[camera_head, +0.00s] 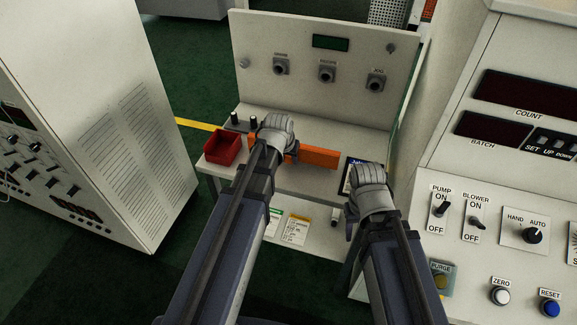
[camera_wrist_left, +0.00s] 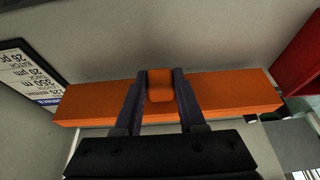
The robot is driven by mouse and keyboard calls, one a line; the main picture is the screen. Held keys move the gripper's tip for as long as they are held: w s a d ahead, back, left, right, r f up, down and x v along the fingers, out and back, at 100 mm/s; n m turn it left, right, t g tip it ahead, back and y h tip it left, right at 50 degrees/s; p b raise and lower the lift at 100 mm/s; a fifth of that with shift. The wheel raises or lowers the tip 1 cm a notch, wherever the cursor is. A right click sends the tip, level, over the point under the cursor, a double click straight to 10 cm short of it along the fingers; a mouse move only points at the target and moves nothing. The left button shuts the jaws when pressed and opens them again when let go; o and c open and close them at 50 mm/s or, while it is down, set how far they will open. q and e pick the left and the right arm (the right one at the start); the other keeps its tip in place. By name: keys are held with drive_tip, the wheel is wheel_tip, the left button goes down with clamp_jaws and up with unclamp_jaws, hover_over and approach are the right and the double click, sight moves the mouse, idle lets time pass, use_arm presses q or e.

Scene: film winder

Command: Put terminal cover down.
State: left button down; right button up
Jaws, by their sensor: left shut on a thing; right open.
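The terminal cover is a long orange bar (camera_head: 318,158), over the pale bench shelf. In the left wrist view the orange cover (camera_wrist_left: 235,92) lies across the picture, with a raised orange block (camera_wrist_left: 160,84) at its middle. My left gripper (camera_head: 277,135) is shut on that block, one finger on each side; its fingers also show in the left wrist view (camera_wrist_left: 164,98). The hand hides part of the cover in the head view. I cannot tell whether the cover touches the shelf. My right gripper (camera_head: 366,188) is open at the shelf's right front, apart from the cover.
A red bin (camera_head: 223,148) stands left of the cover. Behind it is a small dark device (camera_head: 238,122). A dark tablet or card with writing (camera_head: 349,174) lies by my right gripper. The upright panel (camera_head: 325,85) closes the back. A control console (camera_head: 490,200) stands at right.

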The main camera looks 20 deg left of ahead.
use_arm(q)
drive_tip(key=shift+f+b, duration=0.4)
drive_tip(key=shift+f, duration=0.5)
use_arm(e)
drive_tip(key=shift+f, duration=0.9)
use_arm(q)
drive_tip(key=shift+f, duration=0.15)
drive_tip(key=c, duration=0.5)
unclamp_jaws()
use_arm(e)
drive_tip(key=shift+f, duration=0.1)
use_arm(q)
drive_tip(key=p+v, duration=1.1)
drive_tip(key=v, duration=0.1)
drive_tip(key=s+d+f+m+g+y, duration=0.1)
drive_tip(key=s+d+m+g, duration=0.2)
drive_tip(key=s+d, duration=1)
drive_tip(key=shift+s+g+y, duration=0.3)
drive_tip(key=shift+s+g, duration=0.65)
drive_tip(key=shift+g, duration=0.05)
use_arm(e)
wheel_tip(320, 180, up, 11)
drive_tip(key=shift+r, duration=0.2)
